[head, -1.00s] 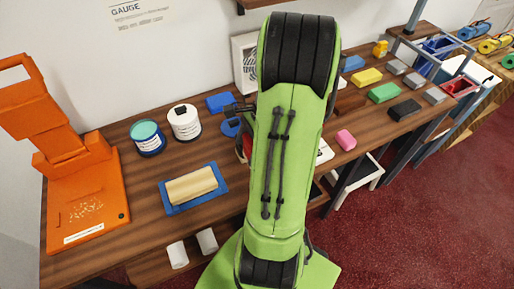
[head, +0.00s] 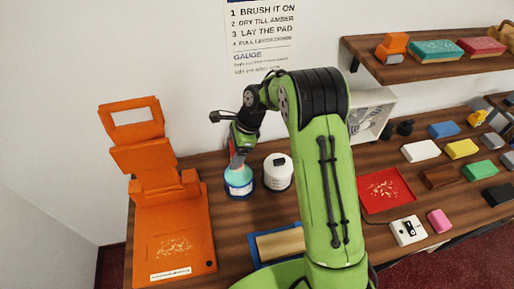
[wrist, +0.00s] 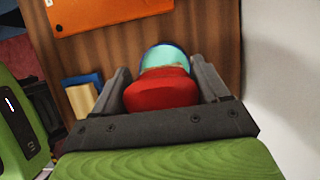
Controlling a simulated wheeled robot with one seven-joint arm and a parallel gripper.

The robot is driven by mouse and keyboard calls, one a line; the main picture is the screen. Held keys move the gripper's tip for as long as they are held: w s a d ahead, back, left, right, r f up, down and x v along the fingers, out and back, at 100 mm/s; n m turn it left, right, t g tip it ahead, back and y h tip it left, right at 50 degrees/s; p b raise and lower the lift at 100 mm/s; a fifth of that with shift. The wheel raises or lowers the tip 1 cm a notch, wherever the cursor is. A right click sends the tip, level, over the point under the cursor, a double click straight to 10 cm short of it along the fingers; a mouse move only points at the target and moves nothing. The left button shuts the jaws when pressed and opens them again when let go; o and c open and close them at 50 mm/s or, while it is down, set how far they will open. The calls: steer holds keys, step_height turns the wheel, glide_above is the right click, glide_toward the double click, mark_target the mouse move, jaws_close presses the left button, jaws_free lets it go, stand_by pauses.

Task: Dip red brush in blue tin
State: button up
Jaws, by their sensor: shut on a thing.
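The blue tin (head: 239,183) stands upright on the counter, with teal paint showing at its open top. My gripper (head: 238,156) is directly above it, pointing down. In the wrist view the gripper's two dark fingers stand on either side of the red brush (wrist: 160,93) and hold it. The tin's blue rim and teal inside (wrist: 165,57) show just beyond the brush. The brush's lower end is hidden, so I cannot tell whether it touches the paint.
A white tin (head: 278,173) stands close to the right of the blue tin. An orange press (head: 170,225) stands at left. A blue tray with a tan pad (head: 280,243) lies in front. A red tray (head: 385,190) and several coloured blocks lie at right.

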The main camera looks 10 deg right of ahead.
steer(key=shift+f+b, duration=3.05)
steer(key=shift+f, duration=0.1)
steer(key=shift+r, duration=0.1)
steer(key=shift+f, duration=0.5)
steer(key=shift+s+f, duration=0.1)
steer(key=shift+p, duration=0.3)
step_height(320, 180, up, 7)
steer(key=p, duration=0.7)
steer(key=shift+r, duration=0.2)
steer(key=shift+f, duration=0.1)
